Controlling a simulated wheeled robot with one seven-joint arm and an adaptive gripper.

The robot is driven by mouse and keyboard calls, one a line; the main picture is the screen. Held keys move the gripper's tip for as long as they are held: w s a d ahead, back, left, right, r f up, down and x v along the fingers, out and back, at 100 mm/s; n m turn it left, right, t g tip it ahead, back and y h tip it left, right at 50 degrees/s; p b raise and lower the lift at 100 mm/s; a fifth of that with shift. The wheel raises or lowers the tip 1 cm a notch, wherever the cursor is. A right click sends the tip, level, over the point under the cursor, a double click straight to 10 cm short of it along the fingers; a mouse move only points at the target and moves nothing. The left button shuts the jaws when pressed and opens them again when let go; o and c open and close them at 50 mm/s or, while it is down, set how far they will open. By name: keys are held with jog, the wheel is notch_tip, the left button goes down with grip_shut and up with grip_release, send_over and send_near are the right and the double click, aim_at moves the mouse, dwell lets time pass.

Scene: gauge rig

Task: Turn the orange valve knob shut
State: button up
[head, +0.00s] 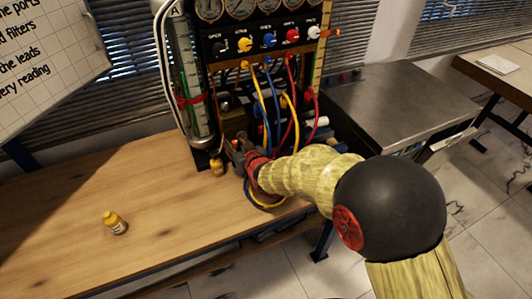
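The gauge rig (262,22) stands at the back of the wooden bench, with a row of coloured knobs under its dials. A small orange piece (333,33) sticks out at the right end of that row. I cannot tell whether it is the valve knob. My gripper (235,150) is low at the front of the rig, just above the bench, among the hanging hoses. Its grey fingers are small and dark here, and I cannot tell whether they are apart or touch anything. What lies right behind the gripper and its red wrist is hidden.
Yellow, blue and red hoses (291,95) hang close beside my gripper. A steel-topped cabinet (400,100) stands at right.

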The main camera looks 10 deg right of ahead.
jog(key=shift+w+d+r+n+g+y+p, duration=0.15)
jog(key=shift+n+g+y+p, duration=0.15)
jog(key=shift+n+y+p, duration=0.5)
